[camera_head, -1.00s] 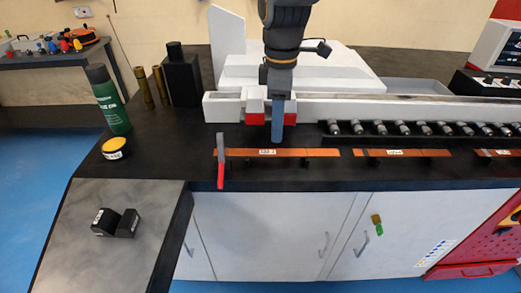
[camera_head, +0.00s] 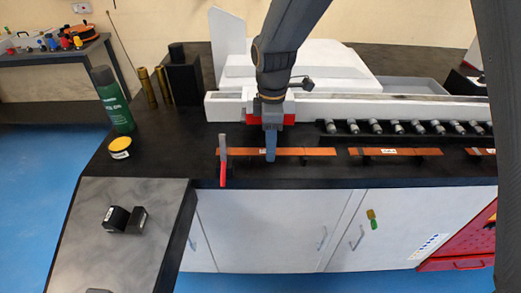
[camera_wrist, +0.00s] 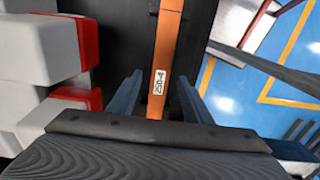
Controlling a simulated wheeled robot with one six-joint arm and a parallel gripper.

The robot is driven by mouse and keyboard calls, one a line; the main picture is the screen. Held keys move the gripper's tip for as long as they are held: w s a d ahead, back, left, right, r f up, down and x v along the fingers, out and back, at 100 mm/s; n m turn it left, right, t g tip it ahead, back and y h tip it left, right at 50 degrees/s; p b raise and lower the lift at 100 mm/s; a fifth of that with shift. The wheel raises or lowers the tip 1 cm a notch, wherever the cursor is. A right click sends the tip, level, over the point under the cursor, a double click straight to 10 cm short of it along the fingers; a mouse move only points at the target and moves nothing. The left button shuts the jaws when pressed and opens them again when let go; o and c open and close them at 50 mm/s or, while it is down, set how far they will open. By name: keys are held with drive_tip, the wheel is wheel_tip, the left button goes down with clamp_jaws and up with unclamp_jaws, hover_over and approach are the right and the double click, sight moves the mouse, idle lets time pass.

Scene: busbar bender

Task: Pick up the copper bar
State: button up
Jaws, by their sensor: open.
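A flat copper bar (camera_head: 310,152) with a white label lies along the front of the black bench. In the wrist view the bar (camera_wrist: 167,40) runs away from me, its label facing up. My gripper (camera_head: 270,158) points down over the left half of this bar. In the wrist view my gripper (camera_wrist: 157,80) is open, with one blue finger on each side of the bar and gaps visible beside it. I cannot tell the exact height of the fingertips. Two more copper bars lie to the right, a labelled one (camera_head: 395,152) and one partly hidden (camera_head: 480,151).
A red-handled tool (camera_head: 222,172) stands at the bar's left end. A row of metal rollers (camera_head: 405,127) and the white machine (camera_head: 340,106) are behind the bars. A green bottle (camera_head: 112,100), yellow-topped tape (camera_head: 120,147) and black blocks (camera_head: 125,219) are left.

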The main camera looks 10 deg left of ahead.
clamp_jaws()
drive_tip(key=shift+r, duration=0.15)
